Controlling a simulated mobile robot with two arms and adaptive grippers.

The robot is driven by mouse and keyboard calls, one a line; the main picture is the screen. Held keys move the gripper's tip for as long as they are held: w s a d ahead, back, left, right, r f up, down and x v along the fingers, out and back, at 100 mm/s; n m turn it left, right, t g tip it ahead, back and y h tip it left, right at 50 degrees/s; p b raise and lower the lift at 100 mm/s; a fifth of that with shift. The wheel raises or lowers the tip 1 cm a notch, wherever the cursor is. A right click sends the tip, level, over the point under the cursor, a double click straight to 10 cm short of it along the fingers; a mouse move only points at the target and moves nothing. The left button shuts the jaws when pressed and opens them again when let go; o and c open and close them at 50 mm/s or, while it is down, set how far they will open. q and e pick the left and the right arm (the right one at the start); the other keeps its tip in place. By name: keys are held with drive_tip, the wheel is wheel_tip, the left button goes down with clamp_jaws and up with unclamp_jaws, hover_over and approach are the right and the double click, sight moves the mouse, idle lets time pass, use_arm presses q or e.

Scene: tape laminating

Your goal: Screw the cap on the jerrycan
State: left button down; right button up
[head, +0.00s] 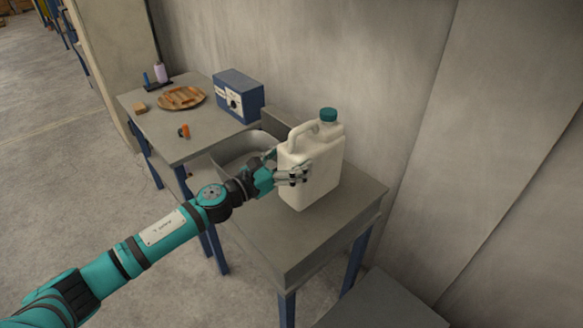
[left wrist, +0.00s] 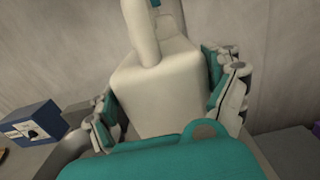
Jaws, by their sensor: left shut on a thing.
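The white jerrycan (head: 318,175) stands upright on the near grey table. A teal cap (head: 328,115) sits on its neck at the top right of the can; I cannot tell how tightly it is on. My left gripper (head: 293,175) is shut on the jerrycan's body, with its fingers against the sides. In the left wrist view the can's body (left wrist: 158,92) is between the two fingers, and its handle (left wrist: 143,30) rises above. The cap is mostly out of that view. My right gripper is not in view.
The near table (head: 290,240) has bare space in front of the can. A metal basin (head: 240,150) is behind the left arm. A farther table (head: 170,138) holds a blue box (head: 238,96), a plate of brown pieces (head: 182,97) and small items. A wall (head: 385,90) stands close behind.

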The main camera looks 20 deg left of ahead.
use_arm(q)
drive_tip(key=shift+r, duration=0.25)
drive_tip(key=shift+w, duration=0.2)
drive_tip(key=shift+w+f, duration=0.15)
drive_tip(key=shift+f, duration=0.75)
drive_tip(key=shift+w+f, duration=0.1)
drive_tip(key=shift+f, duration=0.8)
drive_tip(key=shift+a, duration=0.1)
drive_tip(key=shift+c, duration=1.1)
unclamp_jaws()
drive_tip(key=shift+f+b, duration=0.3)
drive_tip(key=shift+f, duration=0.05)
drive_tip(key=shift+o, duration=1.1)
drive_tip(key=shift+s+r, duration=0.1)
